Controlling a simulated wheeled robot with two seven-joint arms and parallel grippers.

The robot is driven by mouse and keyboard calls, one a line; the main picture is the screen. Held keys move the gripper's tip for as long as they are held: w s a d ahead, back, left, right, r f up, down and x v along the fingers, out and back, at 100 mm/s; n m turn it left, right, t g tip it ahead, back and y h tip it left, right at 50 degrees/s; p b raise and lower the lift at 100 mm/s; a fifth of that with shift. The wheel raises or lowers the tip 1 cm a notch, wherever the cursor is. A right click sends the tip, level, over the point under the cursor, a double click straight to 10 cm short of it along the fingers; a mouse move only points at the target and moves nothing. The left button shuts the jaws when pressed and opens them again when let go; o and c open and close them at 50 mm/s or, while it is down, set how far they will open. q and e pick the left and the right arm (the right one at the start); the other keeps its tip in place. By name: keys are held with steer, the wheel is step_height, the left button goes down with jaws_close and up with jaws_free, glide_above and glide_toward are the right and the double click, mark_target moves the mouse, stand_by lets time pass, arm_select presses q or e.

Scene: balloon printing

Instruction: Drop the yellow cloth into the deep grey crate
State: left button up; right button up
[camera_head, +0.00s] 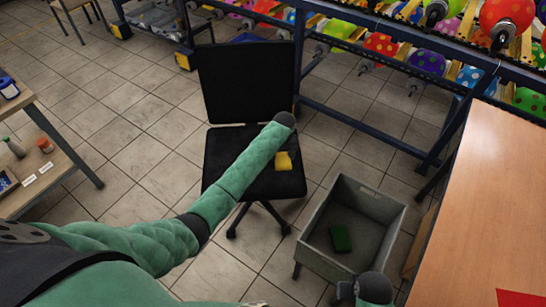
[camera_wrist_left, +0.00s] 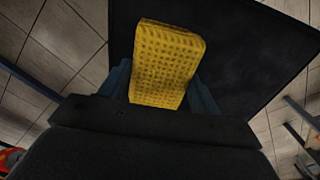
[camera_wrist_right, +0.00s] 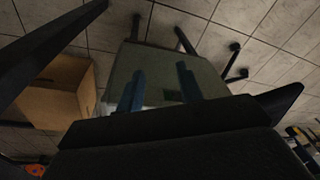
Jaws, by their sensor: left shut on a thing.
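The yellow cloth (camera_wrist_left: 168,62) is a thick textured block between the blue fingers of my left gripper (camera_wrist_left: 165,85), which is shut on it. In the head view the yellow cloth (camera_head: 284,161) shows over the black chair seat (camera_head: 225,150); I cannot tell whether it touches the seat. The deep grey crate (camera_head: 395,222) stands on the floor to the right of the chair. A green block (camera_head: 340,238) lies inside it. My right gripper (camera_wrist_right: 159,75) is open and empty, with the crate (camera_wrist_right: 150,60) beyond its fingers in the right wrist view.
A wooden-topped table (camera_head: 490,190) stands right of the crate. A dark blue rack (camera_head: 345,125) with colourful balloons runs along the back. A shelf with bottles (camera_head: 45,165) is at the left. The tiled floor (camera_head: 120,130) between shelf and chair is clear.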

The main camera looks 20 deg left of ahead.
mark_target(290, 161)
arm_select(q)
steer(key=shift+s+d+r, duration=0.25)
steer(key=shift+d+r, duration=0.15)
steer(key=shift+d, duration=0.2)
steer(key=shift+s+d+r, duration=0.2)
steer(key=shift+d+r, duration=0.2)
steer(key=shift+d, duration=0.15)
steer(key=shift+s+d+r, duration=0.25)
steer(key=shift+d+r, duration=0.15)
steer(key=shift+d, duration=0.2)
arm_select(e)
steer(key=shift+s+r, duration=0.2)
steer(key=shift+r, duration=1.3)
